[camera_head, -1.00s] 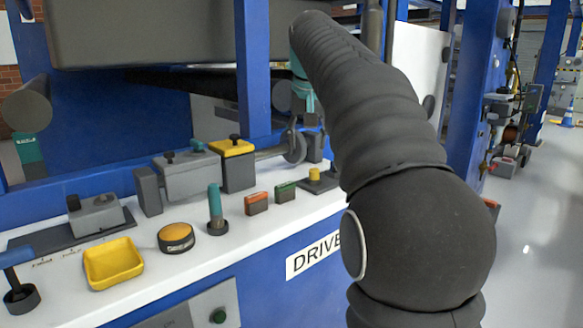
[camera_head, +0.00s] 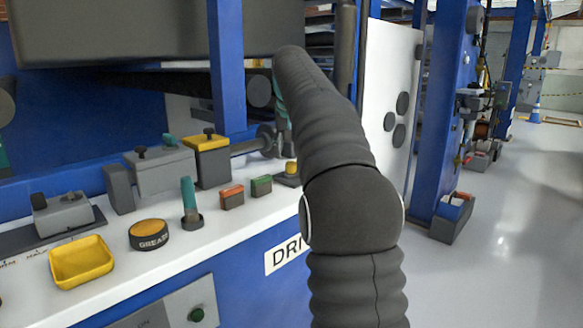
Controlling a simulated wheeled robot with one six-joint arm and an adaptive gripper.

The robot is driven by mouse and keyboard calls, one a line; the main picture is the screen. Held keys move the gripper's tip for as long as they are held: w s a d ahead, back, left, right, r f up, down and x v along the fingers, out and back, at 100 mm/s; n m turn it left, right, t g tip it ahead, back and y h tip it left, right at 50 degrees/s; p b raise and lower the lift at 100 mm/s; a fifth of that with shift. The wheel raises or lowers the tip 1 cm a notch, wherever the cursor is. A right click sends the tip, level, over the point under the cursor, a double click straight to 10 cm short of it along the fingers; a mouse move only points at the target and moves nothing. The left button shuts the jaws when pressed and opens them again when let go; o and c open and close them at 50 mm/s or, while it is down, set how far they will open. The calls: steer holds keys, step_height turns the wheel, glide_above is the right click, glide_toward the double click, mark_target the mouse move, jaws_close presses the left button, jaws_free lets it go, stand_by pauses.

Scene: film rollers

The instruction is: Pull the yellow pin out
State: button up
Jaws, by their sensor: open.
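The yellow pin (camera_head: 291,167) is a short yellow knob on a dark flat base (camera_head: 287,180) at the right end of the white bench top. My dark, ribbed arm stands just to its right and hides the right part of the base. My arm reaches up and away from the camera, and its far end is above and behind the pin.
Green (camera_head: 261,186) and orange (camera_head: 232,197) blocks, a teal-handled peg (camera_head: 189,203), a grease tin (camera_head: 149,235) and a yellow tray (camera_head: 81,263) line the bench. A blue post (camera_head: 228,70) rises behind. Open floor (camera_head: 500,230) lies to the right.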

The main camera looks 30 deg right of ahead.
mark_target(291, 163)
steer(key=shift+b+x, duration=0.35)
steer(key=shift+x, duration=1.8)
